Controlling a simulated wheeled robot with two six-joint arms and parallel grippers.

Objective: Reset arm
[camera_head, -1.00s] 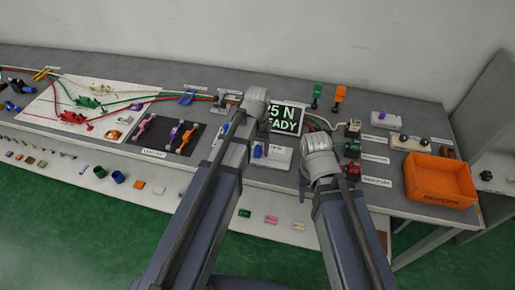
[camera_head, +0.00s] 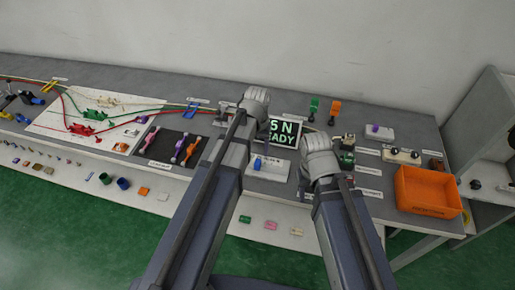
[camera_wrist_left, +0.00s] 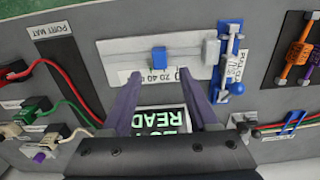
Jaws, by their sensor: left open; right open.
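My left arm reaches over the bench in the head view, and its wrist end (camera_head: 254,102) stands just left of the display. In the left wrist view my left gripper (camera_wrist_left: 163,98) is open and empty, with its two purple-grey fingers apart over the display (camera_wrist_left: 162,121) and the lower edge of a light plate.
An orange bin (camera_head: 428,191) stands at the bench's right end, beside a grey cabinet (camera_head: 486,160). Green and orange levers (camera_head: 323,110) stand behind the display. A white mat (camera_head: 75,128) with cables and a dark tool mat (camera_head: 172,147) lie left. Small parts line the front ledge.

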